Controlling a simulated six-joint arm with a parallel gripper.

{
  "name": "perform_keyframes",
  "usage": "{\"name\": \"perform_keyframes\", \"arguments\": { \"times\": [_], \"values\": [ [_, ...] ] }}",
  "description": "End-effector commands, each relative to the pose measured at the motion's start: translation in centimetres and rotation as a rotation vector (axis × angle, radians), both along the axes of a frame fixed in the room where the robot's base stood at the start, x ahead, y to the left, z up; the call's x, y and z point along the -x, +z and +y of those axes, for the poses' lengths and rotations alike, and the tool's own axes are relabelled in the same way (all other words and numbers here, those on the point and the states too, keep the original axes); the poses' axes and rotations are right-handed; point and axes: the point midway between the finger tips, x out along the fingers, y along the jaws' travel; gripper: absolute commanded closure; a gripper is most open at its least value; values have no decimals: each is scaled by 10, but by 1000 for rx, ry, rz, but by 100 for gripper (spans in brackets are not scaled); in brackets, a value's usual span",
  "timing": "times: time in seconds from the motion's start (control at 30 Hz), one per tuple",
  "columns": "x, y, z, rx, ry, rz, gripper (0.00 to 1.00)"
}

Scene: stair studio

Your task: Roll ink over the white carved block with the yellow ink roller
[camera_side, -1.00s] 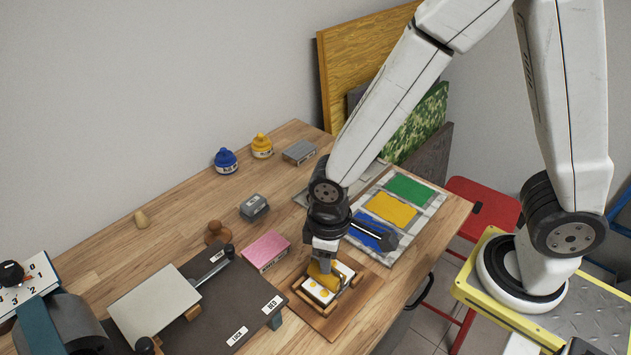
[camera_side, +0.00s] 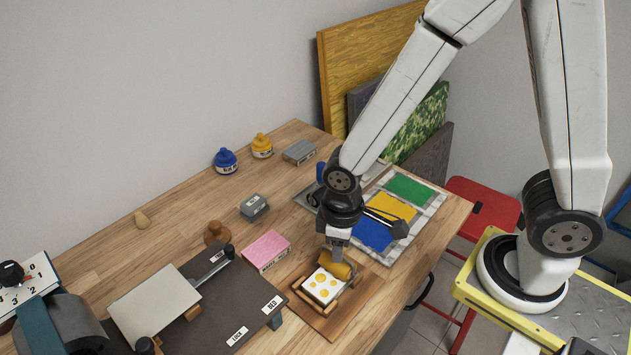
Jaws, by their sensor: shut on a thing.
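The white carved block (camera_side: 321,287) sits in a wooden holder on a wooden board (camera_side: 312,319). The yellow ink roller (camera_side: 335,264) is at the block's far right edge. I cannot tell whether it touches the block. My gripper (camera_side: 338,246) is shut on the roller from above, and its fingers hide the roller's handle.
An ink slab (camera_side: 436,206) with blue, yellow and green patches lies behind my gripper. A pink block (camera_side: 266,250) lies left of the board. A dark press bed (camera_side: 231,313) is at front left. Blue (camera_side: 226,162) and yellow (camera_side: 262,147) ink jars stand at the back.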

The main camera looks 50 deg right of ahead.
Motion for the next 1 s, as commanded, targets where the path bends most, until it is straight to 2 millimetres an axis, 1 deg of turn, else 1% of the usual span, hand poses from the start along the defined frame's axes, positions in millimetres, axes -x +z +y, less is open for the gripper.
{"name": "perform_keyframes", "arguments": {
  "times": [0.33, 0.7, 1.0],
  "values": [
    [0, 0, -4, 0, -1, -1, 100],
    [-1, -1, -19, -1, -1, -2, 100],
    [0, -1, -18, -1, 1, -2, 100]
  ]
}}
